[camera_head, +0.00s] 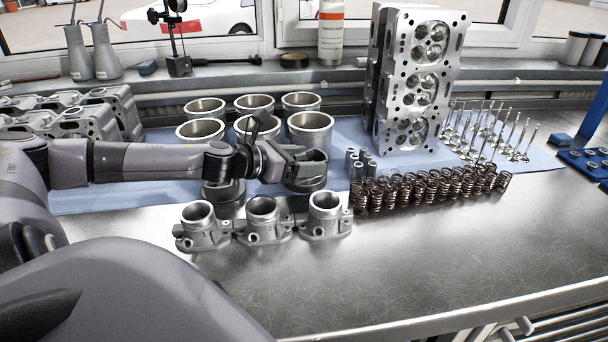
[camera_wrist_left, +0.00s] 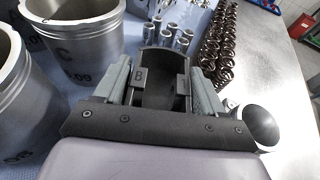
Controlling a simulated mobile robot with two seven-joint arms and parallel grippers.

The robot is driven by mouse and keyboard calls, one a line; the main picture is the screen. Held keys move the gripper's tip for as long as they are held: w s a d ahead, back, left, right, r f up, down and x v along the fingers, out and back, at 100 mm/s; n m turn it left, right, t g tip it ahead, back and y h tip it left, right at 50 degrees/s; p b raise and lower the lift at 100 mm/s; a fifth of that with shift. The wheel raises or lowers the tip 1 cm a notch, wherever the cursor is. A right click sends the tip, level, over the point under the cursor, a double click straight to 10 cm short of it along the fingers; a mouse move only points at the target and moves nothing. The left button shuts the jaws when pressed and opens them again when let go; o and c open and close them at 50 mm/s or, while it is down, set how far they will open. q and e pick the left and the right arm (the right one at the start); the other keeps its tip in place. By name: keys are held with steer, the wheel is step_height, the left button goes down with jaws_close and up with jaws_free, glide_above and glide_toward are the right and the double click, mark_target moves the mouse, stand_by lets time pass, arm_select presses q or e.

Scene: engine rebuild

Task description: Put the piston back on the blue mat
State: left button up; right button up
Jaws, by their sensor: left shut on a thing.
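My left gripper (camera_head: 306,172) is shut on a dark grey piston (camera_head: 305,184), just in front of the cylinder liners. In the left wrist view, the piston (camera_wrist_left: 162,62) sits between both fingers of the gripper (camera_wrist_left: 165,85), near a marking "B". The blue mat (camera_head: 90,202) lies under the liners, cylinder head and valves. The held piston appears over the mat's front part; I cannot tell whether it touches. Another dark round part, perhaps a piston (camera_head: 223,191), stands beneath my left forearm, partly hidden. My right gripper is not in view.
Several steel liners (camera_head: 310,131) stand close behind the gripper. Three metal housings (camera_head: 262,218) stand just in front on the bench. Small cylinders (camera_head: 361,163) and springs (camera_head: 430,188) are to the right, with the tall cylinder head (camera_head: 412,80) behind. The bench front right (camera_head: 430,260) is clear.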

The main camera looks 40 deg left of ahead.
arm_select(q)
steer(key=shift+f+b, duration=0.35)
steer(key=shift+f, duration=0.45)
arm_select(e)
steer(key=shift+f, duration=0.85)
arm_select(q)
steer(key=shift+f, duration=0.1)
steer(key=shift+f+b, duration=0.45)
steer(key=shift+f, duration=0.1)
steer(key=o, duration=1.4)
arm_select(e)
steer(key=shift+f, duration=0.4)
